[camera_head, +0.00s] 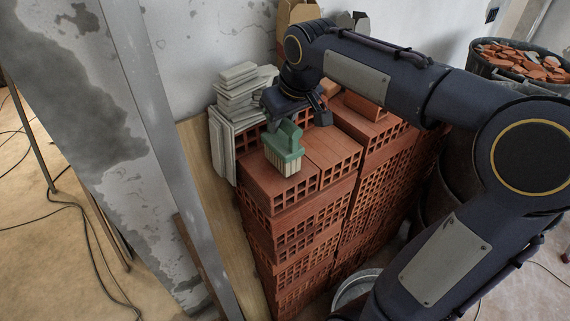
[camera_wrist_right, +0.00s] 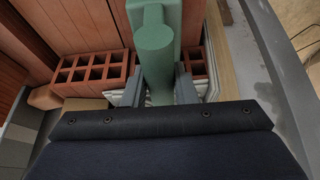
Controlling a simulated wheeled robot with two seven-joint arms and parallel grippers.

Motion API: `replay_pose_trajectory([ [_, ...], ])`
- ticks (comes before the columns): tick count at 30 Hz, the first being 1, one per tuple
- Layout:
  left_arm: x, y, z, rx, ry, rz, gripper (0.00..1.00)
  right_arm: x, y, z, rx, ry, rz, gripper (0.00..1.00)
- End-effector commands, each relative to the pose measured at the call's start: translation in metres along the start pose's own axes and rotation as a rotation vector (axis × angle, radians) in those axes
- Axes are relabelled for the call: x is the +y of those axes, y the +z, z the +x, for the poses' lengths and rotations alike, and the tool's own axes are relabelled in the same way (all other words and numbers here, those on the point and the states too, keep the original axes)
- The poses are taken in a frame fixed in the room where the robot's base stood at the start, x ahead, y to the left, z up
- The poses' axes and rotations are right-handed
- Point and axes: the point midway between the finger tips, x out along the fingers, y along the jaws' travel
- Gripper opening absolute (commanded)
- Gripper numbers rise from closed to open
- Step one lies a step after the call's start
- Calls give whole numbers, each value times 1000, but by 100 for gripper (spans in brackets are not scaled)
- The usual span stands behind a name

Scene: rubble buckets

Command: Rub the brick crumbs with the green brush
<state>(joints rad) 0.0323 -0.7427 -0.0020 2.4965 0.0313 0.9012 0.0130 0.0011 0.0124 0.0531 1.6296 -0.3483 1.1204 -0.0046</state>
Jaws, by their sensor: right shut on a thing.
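The green brush (camera_head: 284,142) has a green block body and pale bristles that point down. It is over the near end of the top bricks of the brick stack (camera_head: 275,188); I cannot tell whether the bristles touch. My right gripper (camera_head: 290,113) is shut on the green brush from behind. In the right wrist view the two dark fingers (camera_wrist_right: 161,88) are on either side of the round green handle (camera_wrist_right: 153,52). I cannot make out brick crumbs on the stack; the brush and my arm hide part of its top. My left gripper is out of view.
Pale tiles (camera_head: 238,88) are piled against the wall, left of my gripper. A black bucket (camera_head: 480,62) full of brick rubble stands at the right. A metal bucket (camera_head: 353,286) is low by the stack. A metal post (camera_head: 165,140) rises at the left.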

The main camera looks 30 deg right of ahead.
Motion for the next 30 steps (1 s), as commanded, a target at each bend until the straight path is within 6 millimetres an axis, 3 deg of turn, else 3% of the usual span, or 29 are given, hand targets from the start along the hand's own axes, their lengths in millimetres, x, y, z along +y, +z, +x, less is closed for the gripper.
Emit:
replay_pose_trajectory([
  [11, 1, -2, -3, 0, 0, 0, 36, 2, -2, -4, 2, 0, -1, 0],
  [21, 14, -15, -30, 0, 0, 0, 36, 1, -16, -38, 2, 0, -1, 0],
  [30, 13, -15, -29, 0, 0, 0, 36, 1, -16, -38, 2, 0, -1, 0],
])
